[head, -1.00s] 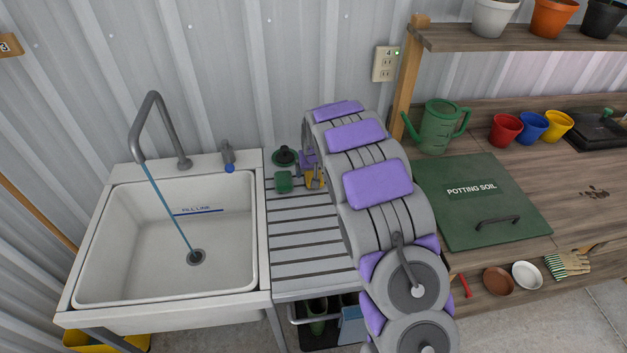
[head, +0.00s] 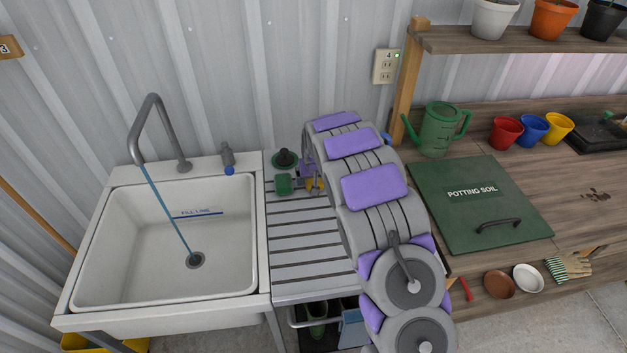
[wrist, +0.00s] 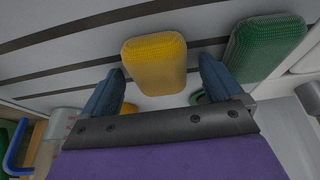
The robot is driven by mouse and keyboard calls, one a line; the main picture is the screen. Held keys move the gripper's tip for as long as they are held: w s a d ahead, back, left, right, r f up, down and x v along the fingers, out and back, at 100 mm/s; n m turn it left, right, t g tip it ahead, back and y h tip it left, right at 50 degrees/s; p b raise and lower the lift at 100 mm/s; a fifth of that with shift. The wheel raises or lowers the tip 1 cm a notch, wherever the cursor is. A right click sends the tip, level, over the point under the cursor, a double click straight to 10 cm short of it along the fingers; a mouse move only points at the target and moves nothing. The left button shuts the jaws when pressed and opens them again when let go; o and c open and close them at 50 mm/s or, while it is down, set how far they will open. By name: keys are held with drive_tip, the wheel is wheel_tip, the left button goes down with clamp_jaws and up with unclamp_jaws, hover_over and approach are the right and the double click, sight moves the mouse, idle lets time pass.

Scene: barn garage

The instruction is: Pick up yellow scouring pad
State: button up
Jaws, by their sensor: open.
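The yellow scouring pad (wrist: 155,65) lies on the slatted drainboard in the wrist view, seen between the two fingers of my gripper (wrist: 162,78). The fingers are open, one on each side of the pad, with a visible gap to it on both sides. Whether they reach down to the pad's height, I cannot tell. In the head view my gripper is mostly hidden by my arm; small yellow patches (head: 310,185) show beside it at the back of the drainboard.
A green pad (wrist: 265,45) lies just right of the right finger in the wrist view, and left of my gripper in the head view (head: 283,184). A dark, round-based tool (head: 286,158) stands behind it. The white sink (head: 110,295) is left of the drainboard (head: 300,289).

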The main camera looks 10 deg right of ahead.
drive_tip(key=shift+c, duration=0.3)
drive_tip(key=c, duration=1)
wheel_tip(320, 180, up, 4)
drive_tip(key=shift+r+p, duration=0.1)
drive_tip(key=shift+p, duration=0.45)
drive_tip(key=s+p, duration=0.1)
drive_tip(key=s, duration=0.4)
drive_tip(key=s+r+p, duration=0.1)
drive_tip(key=s, duration=0.4)
drive_tip(key=s+p, duration=0.1)
drive_tip(key=s, duration=0.5)
drive_tip(key=shift+r, duration=0.15)
drive_tip(key=o, duration=0.5)
drive_tip(key=shift+c, duration=0.2)
drive_tip(key=c, duration=0.4)
drive_tip(key=shift+o, duration=0.2)
drive_tip(key=shift+r, duration=0.1)
